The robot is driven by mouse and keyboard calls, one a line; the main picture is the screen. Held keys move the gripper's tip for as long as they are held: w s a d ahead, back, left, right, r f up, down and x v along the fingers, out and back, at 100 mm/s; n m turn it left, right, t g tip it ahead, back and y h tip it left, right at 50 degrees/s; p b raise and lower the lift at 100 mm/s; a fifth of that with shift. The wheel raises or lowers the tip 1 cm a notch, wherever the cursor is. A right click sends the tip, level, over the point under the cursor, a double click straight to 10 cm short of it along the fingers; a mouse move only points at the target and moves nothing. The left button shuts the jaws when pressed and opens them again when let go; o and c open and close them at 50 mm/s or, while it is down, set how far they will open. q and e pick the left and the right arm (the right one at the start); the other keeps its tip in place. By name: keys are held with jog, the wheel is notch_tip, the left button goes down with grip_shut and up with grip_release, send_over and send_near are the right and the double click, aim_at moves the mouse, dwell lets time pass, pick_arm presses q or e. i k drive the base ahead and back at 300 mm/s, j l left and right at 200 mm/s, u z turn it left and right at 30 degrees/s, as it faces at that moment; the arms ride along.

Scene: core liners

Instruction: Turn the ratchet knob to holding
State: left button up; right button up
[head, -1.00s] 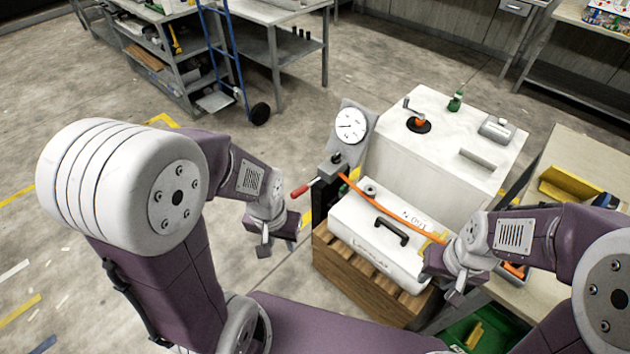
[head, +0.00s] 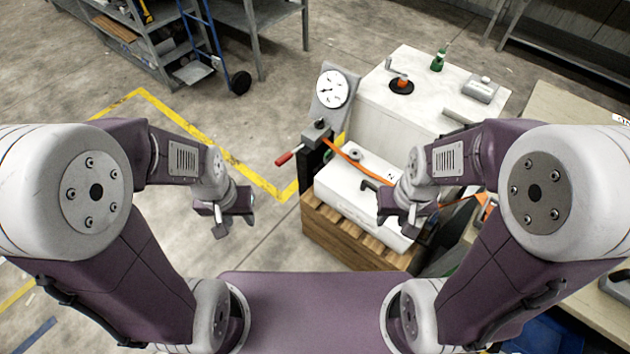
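A grey post-mounted unit with a small dark knob (head: 319,124) on top and a red-handled lever (head: 285,158) on its left side stands left of the white box. I take this as the ratchet; its markings are too small to read. An orange strap (head: 345,152) runs from it over a white case (head: 345,187). My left gripper (head: 234,224) hangs open and empty over the floor, left of and nearer than the lever. My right gripper (head: 396,222) looks open, in front of the case's right part, which it partly hides. Neither gripper touches the knob.
A round white dial (head: 332,89) stands above the ratchet. A white cabinet (head: 425,70) behind holds a black-and-orange crank (head: 402,85), a green bottle (head: 439,59) and a grey block. The case sits on a wooden crate (head: 350,240).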

aim_at(319, 125)
jog(key=i+j+u, duration=0.1)
jog(key=i+j, duration=0.15)
jog(key=i+j+u, duration=0.15)
jog(key=i, duration=0.35)
jog(key=i+j+u, duration=0.1)
jog(key=i+j, duration=0.2)
jog(key=i, duration=0.1)
